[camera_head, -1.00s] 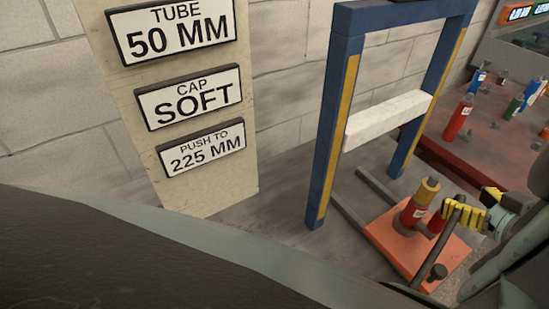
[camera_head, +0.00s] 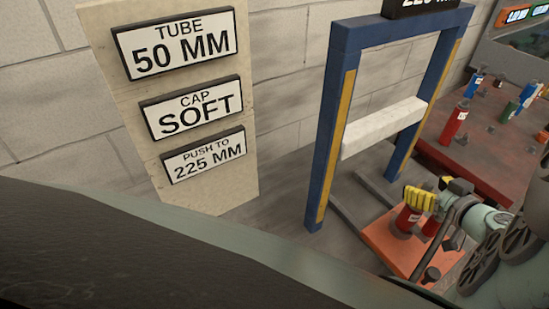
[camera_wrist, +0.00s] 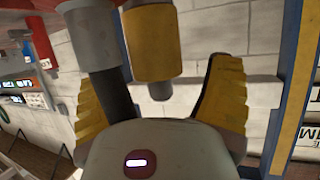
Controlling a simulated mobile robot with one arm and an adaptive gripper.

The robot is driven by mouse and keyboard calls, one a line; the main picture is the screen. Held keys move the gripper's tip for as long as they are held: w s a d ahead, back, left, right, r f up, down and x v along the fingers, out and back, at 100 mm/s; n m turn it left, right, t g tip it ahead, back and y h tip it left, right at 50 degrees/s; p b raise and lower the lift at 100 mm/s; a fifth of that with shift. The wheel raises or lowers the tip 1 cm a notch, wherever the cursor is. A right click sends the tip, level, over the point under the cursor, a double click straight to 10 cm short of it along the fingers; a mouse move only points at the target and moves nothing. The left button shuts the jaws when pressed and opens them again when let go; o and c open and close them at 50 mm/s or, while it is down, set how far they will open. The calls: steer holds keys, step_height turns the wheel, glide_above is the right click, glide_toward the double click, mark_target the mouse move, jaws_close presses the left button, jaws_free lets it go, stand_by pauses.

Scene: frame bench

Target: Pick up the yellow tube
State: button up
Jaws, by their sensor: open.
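The yellow tube (camera_wrist: 152,48) shows in the wrist view as a yellow cylinder with a grey nub at its end. My gripper (camera_wrist: 160,98) is open, its yellow ribbed fingers apart on either side of the picture. The yellow tube lies ahead of the palm, roughly in line with the gap, and no finger visibly touches it. In the head view my gripper (camera_head: 420,200) is over the orange base, and its near finger hides the yellow part. A red tube body (camera_head: 408,218) shows below that finger.
A grey-white cylinder (camera_wrist: 93,42) stands close beside the yellow tube. The orange base (camera_head: 397,249) sits at the foot of a blue frame (camera_head: 331,150) with a white crossbar (camera_head: 385,129). A red table (camera_head: 478,165) with several coloured tubes is at the right.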

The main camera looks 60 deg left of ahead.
steer(key=shift+o, duration=0.2)
steer(key=shift+a, duration=0.1)
jaws_close()
stand_by(0.5)
